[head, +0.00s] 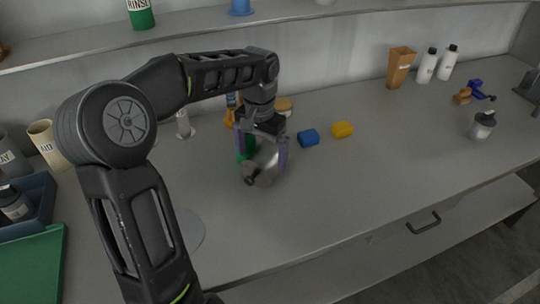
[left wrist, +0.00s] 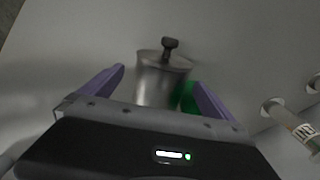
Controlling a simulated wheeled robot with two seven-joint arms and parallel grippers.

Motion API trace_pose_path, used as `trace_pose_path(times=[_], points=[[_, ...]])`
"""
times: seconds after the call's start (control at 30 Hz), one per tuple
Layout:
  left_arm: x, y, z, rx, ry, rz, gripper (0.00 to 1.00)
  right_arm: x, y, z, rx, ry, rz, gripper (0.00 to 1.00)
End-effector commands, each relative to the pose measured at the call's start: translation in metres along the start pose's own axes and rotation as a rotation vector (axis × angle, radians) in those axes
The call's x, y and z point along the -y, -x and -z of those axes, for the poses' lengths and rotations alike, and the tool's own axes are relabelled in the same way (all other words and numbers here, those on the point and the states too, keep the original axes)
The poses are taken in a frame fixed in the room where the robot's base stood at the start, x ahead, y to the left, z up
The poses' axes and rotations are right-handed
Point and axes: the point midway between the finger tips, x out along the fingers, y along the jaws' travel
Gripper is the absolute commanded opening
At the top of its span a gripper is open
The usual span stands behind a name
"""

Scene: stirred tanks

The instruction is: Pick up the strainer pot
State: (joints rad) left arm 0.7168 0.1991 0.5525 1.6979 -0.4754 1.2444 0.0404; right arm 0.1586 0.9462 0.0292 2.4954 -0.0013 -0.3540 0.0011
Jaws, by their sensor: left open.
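A shiny metal pot with a dark knob, which looks like the strainer pot (head: 262,168), is on the grey table below my left gripper (head: 264,150). In the left wrist view the pot (left wrist: 160,80) sits between the two purple fingers (left wrist: 158,88), with its knob toward the top of the picture. The left gripper is open, one finger on each side of the pot. I cannot tell whether the fingers touch it. The pot's lower part is hidden by the gripper body in the wrist view. My right gripper is not in view.
A green object (left wrist: 186,97) stands close beside the pot. A blue block (head: 308,138) and a yellow block (head: 342,129) lie to the right. A small grey container (head: 482,126) stands further right. The table's front middle is clear.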

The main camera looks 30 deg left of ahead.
Motion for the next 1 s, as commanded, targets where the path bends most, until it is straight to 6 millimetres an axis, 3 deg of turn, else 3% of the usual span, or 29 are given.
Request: trace_pose_path(times=[0.3, 0.93, 1.0], points=[[0.003, -0.040, 0.000, 0.001, 0.000, -0.002, 1.00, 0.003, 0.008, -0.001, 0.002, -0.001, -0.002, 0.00], [0.003, -0.043, 0.000, -0.001, 0.001, 0.000, 1.00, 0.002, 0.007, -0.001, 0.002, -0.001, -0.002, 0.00], [0.003, -0.043, 0.000, -0.001, 0.001, 0.000, 0.94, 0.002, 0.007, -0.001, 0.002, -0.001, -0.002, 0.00]])
